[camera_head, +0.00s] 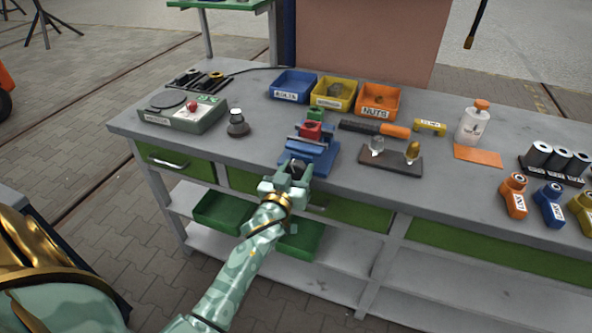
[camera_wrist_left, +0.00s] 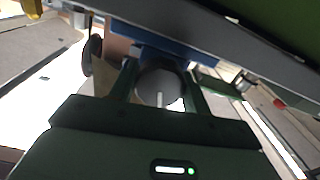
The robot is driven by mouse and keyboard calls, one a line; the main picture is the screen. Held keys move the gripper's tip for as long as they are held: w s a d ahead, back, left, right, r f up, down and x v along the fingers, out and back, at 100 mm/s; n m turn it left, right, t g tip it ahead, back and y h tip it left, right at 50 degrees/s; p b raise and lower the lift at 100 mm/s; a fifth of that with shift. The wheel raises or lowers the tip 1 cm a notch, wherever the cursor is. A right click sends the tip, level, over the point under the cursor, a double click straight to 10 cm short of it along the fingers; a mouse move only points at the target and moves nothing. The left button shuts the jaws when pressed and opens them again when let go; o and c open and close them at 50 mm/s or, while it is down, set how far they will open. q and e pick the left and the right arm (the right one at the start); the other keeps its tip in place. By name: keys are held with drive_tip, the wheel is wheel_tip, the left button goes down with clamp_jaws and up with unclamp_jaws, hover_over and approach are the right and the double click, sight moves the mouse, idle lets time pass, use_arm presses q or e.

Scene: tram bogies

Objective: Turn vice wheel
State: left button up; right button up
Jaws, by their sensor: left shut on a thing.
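The blue vice (camera_head: 318,153) stands at the front edge of the grey workbench, with a red block (camera_head: 311,130) at its jaws. My left gripper (camera_head: 291,172) is at the front of the vice, shut on the vice wheel. In the left wrist view the grey round wheel (camera_wrist_left: 160,78) sits between the two fingers, with a pale mark on its face. The blue vice body (camera_wrist_left: 180,55) shows just beyond the wheel. In the head view the gripper mostly hides the wheel. My right gripper is not in view.
Blue, yellow and orange (camera_head: 379,101) bins stand behind the vice. A green-grey box with a red knob (camera_head: 191,106) is at the left. An orange-handled tool (camera_head: 395,130) and a dark stand (camera_head: 391,162) holding two bulb-like pieces are at the right. Green trays (camera_head: 222,212) sit on the shelf below.

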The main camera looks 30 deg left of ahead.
use_arm(q)
drive_tip(key=shift+f+m, duration=0.1)
drive_tip(key=shift+m, duration=0.2)
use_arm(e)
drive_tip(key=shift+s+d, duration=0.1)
use_arm(q)
drive_tip(key=shift+m+p, duration=0.45)
drive_tip(key=shift+m, duration=1.25)
drive_tip(key=m+p, duration=0.1)
drive_tip(key=m, duration=0.1)
drive_tip(key=shift+m, duration=0.3)
drive_tip(key=m, duration=0.3)
drive_tip(key=shift+s+f+m, duration=0.1)
drive_tip(key=shift+m, duration=0.8)
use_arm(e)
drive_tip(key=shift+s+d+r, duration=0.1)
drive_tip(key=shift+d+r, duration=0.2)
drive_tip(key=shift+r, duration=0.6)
use_arm(q)
drive_tip(key=shift+m, duration=0.4)
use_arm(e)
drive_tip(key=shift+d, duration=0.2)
